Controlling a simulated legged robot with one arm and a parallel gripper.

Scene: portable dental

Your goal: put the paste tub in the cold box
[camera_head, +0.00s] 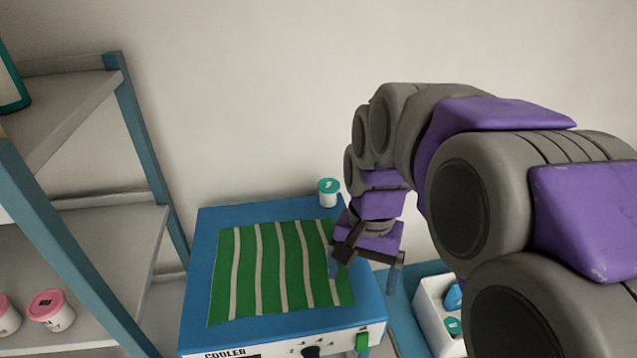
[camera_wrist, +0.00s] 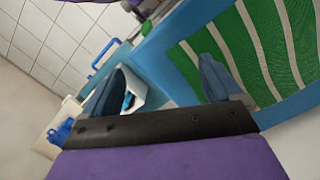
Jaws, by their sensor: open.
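The cold box is a blue and white box (camera_head: 200,270) marked COOLER, in the middle of the head view. A green cloth with pale stripes (camera_head: 245,275) lies over its top, so I cannot see an opening. A small white tub with a teal lid (camera_head: 328,193) stands upright at its back right corner; I cannot tell whether it is the paste tub. My gripper (camera_head: 364,275) is open and empty over the box's right edge, in front of that tub and apart from it. The wrist view shows both fingers (camera_wrist: 165,65) with the striped cloth (camera_wrist: 240,50) beyond.
A shelf unit (camera_head: 75,215) stands at the left, with pink-lidded tubs (camera_head: 50,309) on a lower board. A white bin (camera_head: 432,308) at the right holds a teal-lidded item (camera_head: 453,326) and a blue item (camera_head: 453,297). A dark knob (camera_head: 311,352) is on the cold box's front.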

